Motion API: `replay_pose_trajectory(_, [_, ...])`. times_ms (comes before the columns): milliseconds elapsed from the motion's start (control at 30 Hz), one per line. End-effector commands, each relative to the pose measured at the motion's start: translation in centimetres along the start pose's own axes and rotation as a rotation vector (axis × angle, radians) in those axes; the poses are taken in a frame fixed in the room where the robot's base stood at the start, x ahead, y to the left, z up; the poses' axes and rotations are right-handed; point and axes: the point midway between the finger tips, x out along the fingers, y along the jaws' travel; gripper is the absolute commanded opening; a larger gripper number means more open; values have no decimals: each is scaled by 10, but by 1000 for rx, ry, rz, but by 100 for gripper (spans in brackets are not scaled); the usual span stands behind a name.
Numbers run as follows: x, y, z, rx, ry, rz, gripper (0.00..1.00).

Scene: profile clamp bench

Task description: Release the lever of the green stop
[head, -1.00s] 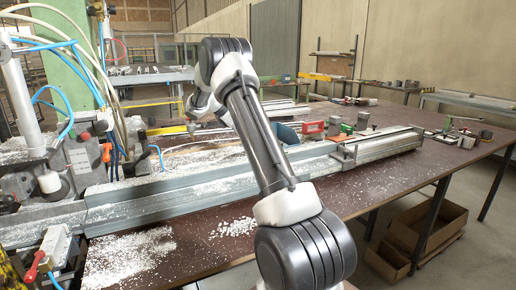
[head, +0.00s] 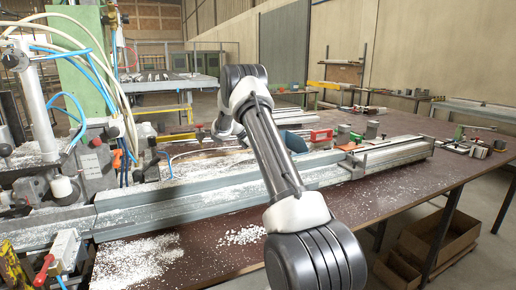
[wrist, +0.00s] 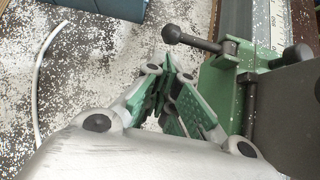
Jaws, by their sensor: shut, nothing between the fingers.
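The green stop (wrist: 218,84) shows at right of centre in the wrist view, beside a rail with a scale. Its lever (wrist: 190,40) is a dark rod with a ball knob, sticking out to the left from the stop's upper part. My gripper (wrist: 165,85), with green-padded fingers, is shut and empty. It is just left of the stop's body and below the lever knob in the picture; I cannot tell whether it touches the stop. In the head view my arm hides the gripper, and I cannot make out this stop there.
A second dark knob (wrist: 298,54) sits at the wrist view's right edge. A blue block (wrist: 120,8) lies at its top. White chips and a pale hose (wrist: 45,75) cover the bench. In the head view a red block (head: 321,136) stands behind the long metal rail (head: 180,193).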

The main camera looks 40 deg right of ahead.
Motion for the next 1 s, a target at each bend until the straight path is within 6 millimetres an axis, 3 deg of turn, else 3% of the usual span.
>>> replay_pose_trajectory(100, [15, -1, 0, 1, 0, -2, 0])
replay_pose_trajectory(267, [22, 0, 0, 0, 0, 0, 0])
replay_pose_trajectory(1000, [20, 0, 3, 41, 0, 44, 0])
